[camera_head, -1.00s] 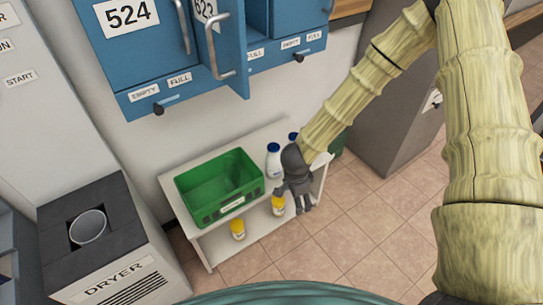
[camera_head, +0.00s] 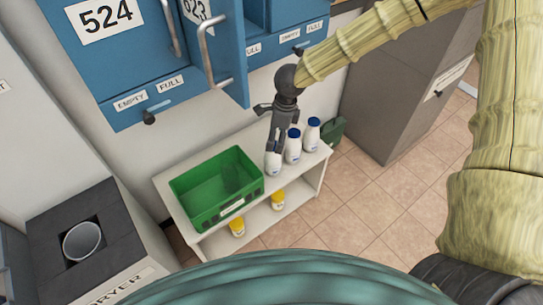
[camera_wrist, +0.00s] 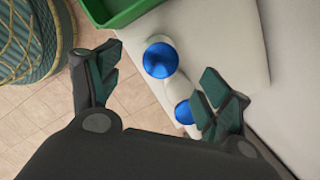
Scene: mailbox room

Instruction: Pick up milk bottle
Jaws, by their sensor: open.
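Three white milk bottles with blue caps stand upright in a row on the white shelf's top: a left one (camera_head: 273,164), a middle one (camera_head: 293,149) and a right one (camera_head: 312,135). My gripper (camera_head: 275,147) points down at the left bottle, and its fingers hide that bottle's cap. In the wrist view my gripper (camera_wrist: 162,66) is open, with one blue cap (camera_wrist: 160,60) between its spread fingers. A second blue cap (camera_wrist: 184,111) shows close to the right finger. I cannot tell if the fingers touch a bottle.
A green crate (camera_head: 250,190) sits on the white shelf (camera_head: 310,165) left of the bottles. Yellow-capped containers (camera_head: 278,199) stand on the lower board. Blue lockers (camera_head: 120,65) with an open door hang above. A dryer (camera_head: 125,245) is at left, a grey cabinet (camera_head: 390,90) at right.

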